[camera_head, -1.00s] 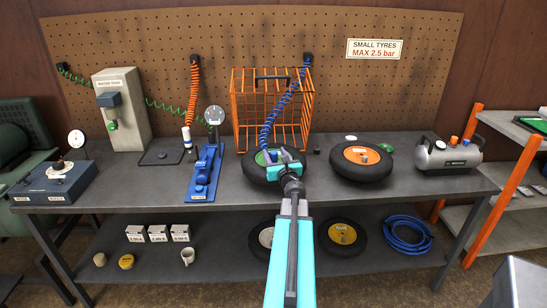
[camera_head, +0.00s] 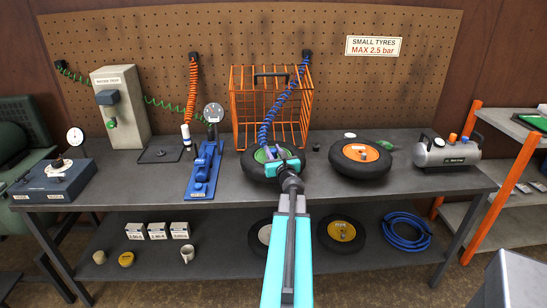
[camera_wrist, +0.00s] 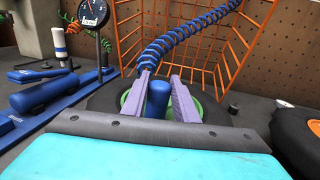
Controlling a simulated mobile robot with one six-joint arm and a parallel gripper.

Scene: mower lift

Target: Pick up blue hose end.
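The blue hose end (camera_wrist: 157,99) is a short blue cylinder over the left wheel on the bench, in the wrist view. The coiled blue hose (camera_head: 273,113) runs from the pegboard down to it. My gripper (camera_head: 282,155) is at the wheel in the head view. In the wrist view its two pale purple fingers (camera_wrist: 160,78) flank the blue cylinder, one on each side. The gap beside the cylinder looks very small, and I cannot tell whether the fingers press on it. The left wheel (camera_head: 250,171) has a black tyre and a green hub, partly hidden by my gripper.
An orange wire basket (camera_head: 237,110) stands right behind the wheel. A blue pump (camera_head: 204,172) with a round gauge is to the left. A wheel with an orange hub (camera_head: 361,153) and a grey tank (camera_head: 447,152) are to the right.

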